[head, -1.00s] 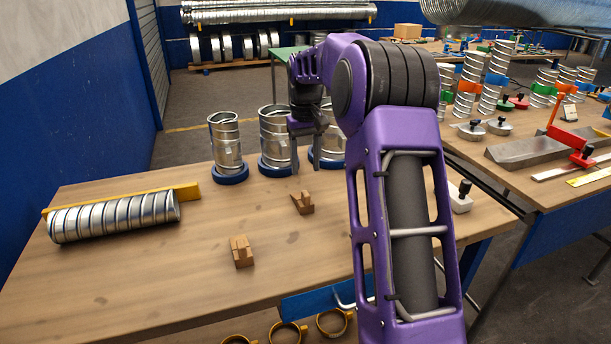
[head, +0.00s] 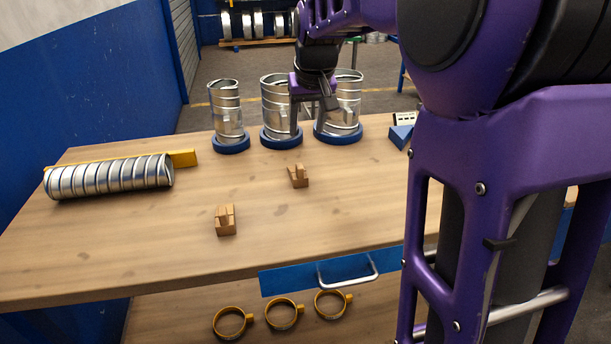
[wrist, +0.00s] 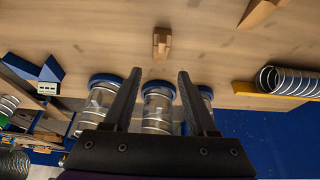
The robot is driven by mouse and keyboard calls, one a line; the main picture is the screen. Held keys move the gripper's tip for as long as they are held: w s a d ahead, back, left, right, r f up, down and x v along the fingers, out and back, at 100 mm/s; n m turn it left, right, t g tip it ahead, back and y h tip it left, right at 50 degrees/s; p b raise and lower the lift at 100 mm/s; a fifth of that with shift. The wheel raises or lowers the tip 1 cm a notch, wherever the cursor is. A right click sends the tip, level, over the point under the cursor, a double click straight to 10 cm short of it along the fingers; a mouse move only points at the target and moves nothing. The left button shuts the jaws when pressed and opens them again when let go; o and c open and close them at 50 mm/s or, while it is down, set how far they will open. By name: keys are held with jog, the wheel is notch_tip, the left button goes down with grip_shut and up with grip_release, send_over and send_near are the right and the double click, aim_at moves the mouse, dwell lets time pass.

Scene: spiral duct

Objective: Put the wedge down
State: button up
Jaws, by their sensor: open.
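Two small brown wooden wedge blocks rest on the wooden table. The farther wedge (head: 298,176) stands in front of the duct pieces. The nearer wedge (head: 225,220) is closer to the table's front edge. My gripper (head: 312,118) is open, with nothing between its fingers, and overlaps the middle and right duct pieces in the head view. In the wrist view, my open gripper (wrist: 160,75) has a wedge (wrist: 162,43) beyond its fingertips, apart from them. Part of the other wedge (wrist: 260,10) shows at the top right.
Three upright metal duct pieces in blue bases, including the left one (head: 228,115), stand at the back. A ribbed spiral duct (head: 110,178) lies at left against a yellow strip. Yellow ring clamps (head: 284,314) lie on a lower shelf. The table's middle is mostly clear.

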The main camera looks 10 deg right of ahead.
aim_at(301, 168)
jog(key=b+x, duration=0.1)
jog(key=x, duration=1.1)
jog(key=shift+s+a+f+b, duration=0.1)
jog(key=shift+b, duration=0.25)
jog(key=x, duration=0.3)
jog(key=b+x, duration=0.1)
jog(key=x, duration=0.1)
jog(key=shift+s+a+f, duration=0.15)
jog(key=shift+s+f, duration=0.1)
jog(key=shift+s, duration=0.05)
grip_shut()
